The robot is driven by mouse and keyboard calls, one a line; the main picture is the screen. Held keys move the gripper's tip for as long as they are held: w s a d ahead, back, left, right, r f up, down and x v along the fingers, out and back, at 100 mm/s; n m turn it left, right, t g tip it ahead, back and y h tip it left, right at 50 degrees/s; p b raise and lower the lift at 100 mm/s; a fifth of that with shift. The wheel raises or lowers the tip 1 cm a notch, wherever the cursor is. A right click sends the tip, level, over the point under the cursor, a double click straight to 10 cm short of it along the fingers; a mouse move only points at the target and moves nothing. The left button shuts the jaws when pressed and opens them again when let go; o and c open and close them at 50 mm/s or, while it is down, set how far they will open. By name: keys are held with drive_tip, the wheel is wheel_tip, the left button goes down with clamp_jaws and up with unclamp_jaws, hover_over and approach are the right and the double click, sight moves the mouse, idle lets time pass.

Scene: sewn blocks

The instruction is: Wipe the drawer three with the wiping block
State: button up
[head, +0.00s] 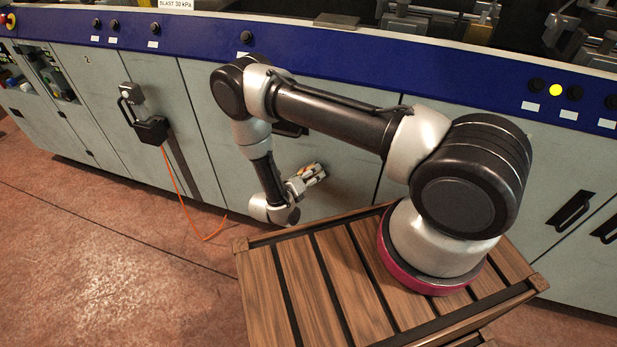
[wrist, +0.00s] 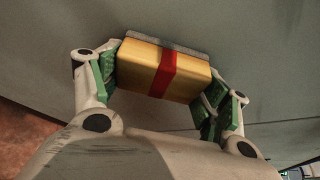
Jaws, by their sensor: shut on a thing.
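The wiping block (wrist: 152,70) is yellow with a red band and a grey pad on its far side. My gripper (wrist: 164,80) is shut on it, with green-lined fingers at both its ends. In the wrist view the pad faces a plain grey surface (wrist: 250,50); I cannot tell whether it touches. In the head view my gripper (head: 309,178) is low in front of a grey front panel (head: 345,170), below a dark handle (head: 290,129) partly hidden by my arm. No number three is readable, so I cannot tell which panel is drawer three.
A dark box (head: 151,130) with an orange cable (head: 178,195) hangs on the panel to the left. Dark handles (head: 570,211) stick out at the right. A blue strip (head: 200,38) with buttons runs above. Red floor (head: 110,250) is open at the lower left.

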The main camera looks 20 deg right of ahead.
sight(334, 170)
drive_tip(key=shift+s+d, duration=1.1)
drive_tip(key=shift+d, duration=0.25)
drive_tip(key=shift+s+d, duration=0.45)
drive_tip(key=shift+d, duration=0.3)
drive_tip(key=shift+s+d, duration=0.4)
drive_tip(key=shift+d, duration=0.3)
drive_tip(key=shift+s+r, duration=0.1)
drive_tip(key=shift+r, duration=0.7)
drive_tip(key=shift+w+a, duration=1.25)
drive_tip(key=shift+a, duration=0.25)
drive_tip(key=shift+c, duration=0.5)
drive_tip(key=shift+w+a, duration=0.45)
drive_tip(key=shift+a, duration=0.2)
drive_tip(key=shift+w+a, duration=0.4)
drive_tip(key=shift+a, duration=0.25)
drive_tip(key=shift+w+r, duration=0.1)
drive_tip(key=shift+r, duration=0.65)
drive_tip(key=shift+s+d, duration=0.6)
drive_tip(key=shift+d, duration=0.15)
drive_tip(key=shift+s+d, duration=0.55)
drive_tip(key=shift+d, duration=0.2)
drive_tip(key=shift+s+d, duration=0.45)
drive_tip(key=shift+d, duration=0.3)
drive_tip(key=shift+s+d, duration=0.45)
drive_tip(key=shift+d, duration=0.25)
drive_tip(key=shift+c, duration=0.3)
